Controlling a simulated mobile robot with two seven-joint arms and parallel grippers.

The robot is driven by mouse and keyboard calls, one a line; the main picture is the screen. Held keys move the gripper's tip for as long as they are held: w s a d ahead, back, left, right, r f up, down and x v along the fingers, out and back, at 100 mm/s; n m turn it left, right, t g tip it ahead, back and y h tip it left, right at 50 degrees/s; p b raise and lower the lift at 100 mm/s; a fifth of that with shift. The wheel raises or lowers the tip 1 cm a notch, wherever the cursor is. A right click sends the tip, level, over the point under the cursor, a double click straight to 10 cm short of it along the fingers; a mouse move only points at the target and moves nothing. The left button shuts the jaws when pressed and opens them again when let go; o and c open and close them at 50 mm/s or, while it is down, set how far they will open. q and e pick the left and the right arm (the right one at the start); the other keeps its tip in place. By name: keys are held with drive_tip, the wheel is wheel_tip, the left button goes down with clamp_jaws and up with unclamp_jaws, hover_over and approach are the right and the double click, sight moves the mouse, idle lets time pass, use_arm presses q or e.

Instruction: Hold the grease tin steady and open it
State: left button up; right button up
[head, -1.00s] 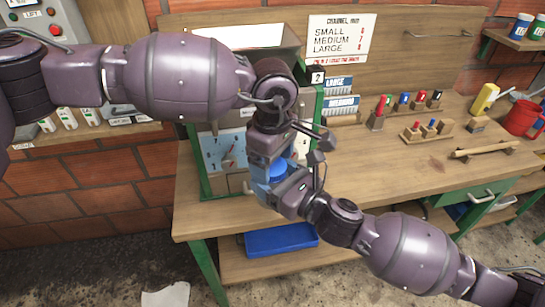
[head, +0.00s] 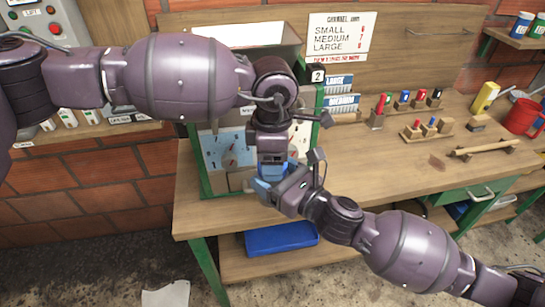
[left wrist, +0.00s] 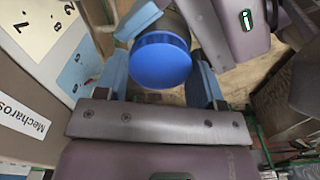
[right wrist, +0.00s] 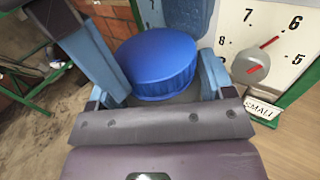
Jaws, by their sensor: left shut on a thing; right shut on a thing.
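My left gripper (head: 272,165) points down from above and is shut on the tin at the lid. My right gripper (head: 268,190) comes in from the lower right and is shut on the tin from the side, lower down, around the body. In the head view the two grippers hide most of the tin.
The tin is held above the front left of the wooden bench (head: 375,185). A green-framed panel with dials (right wrist: 265,50) stands close behind the grippers. Small coloured pegs in a rack (head: 430,130), a yellow bottle (head: 485,97) and a red bucket (head: 522,117) stand at the right.

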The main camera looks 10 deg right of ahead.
use_arm(q)
drive_tip(key=shift+w, duration=0.1)
drive_tip(key=o, duration=1)
drive_tip(key=shift+s+d, duration=0.1)
drive_tip(key=shift+s, duration=0.2)
drive_tip(key=shift+r, duration=0.1)
